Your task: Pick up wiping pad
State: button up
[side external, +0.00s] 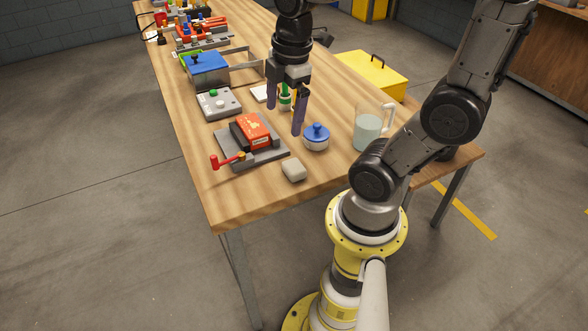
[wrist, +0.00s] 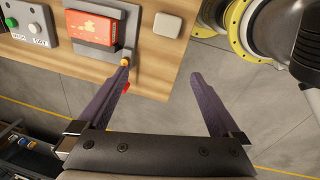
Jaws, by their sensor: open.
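A small beige rounded block (side external: 293,171), which looks like the wiping pad, lies on the wooden table near its front edge. It also shows at the top of the wrist view (wrist: 167,25), beyond the fingertips. My gripper (side external: 284,118) points down over the table, open, with two purple-grey fingers. In the wrist view the fingers (wrist: 162,68) are spread wide with nothing between them. The block is apart from the gripper, nearer the table's front edge in the side view.
An orange-red box (side external: 254,131) sits in a grey fixture with a red handle, left of the block. A blue-lidded white pot (side external: 316,137) and a clear jug (side external: 369,127) stand to the right. A grey button box (side external: 219,103) and a white flat square (side external: 262,93) lie behind.

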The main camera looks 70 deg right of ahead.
jog(key=d+f+m+g, duration=0.1)
jog(key=d+f+g, duration=0.1)
jog(key=d+f, duration=0.15)
send_over(294, 165)
jog(key=shift+m, duration=0.3)
jog(key=f, duration=0.8)
jog(key=shift+d+f, duration=0.15)
jog(key=shift+d, duration=0.05)
jog(key=f, duration=0.4)
jog(key=shift+a, duration=0.25)
jog(key=shift+f, duration=0.6)
jog(key=c, duration=1.3)
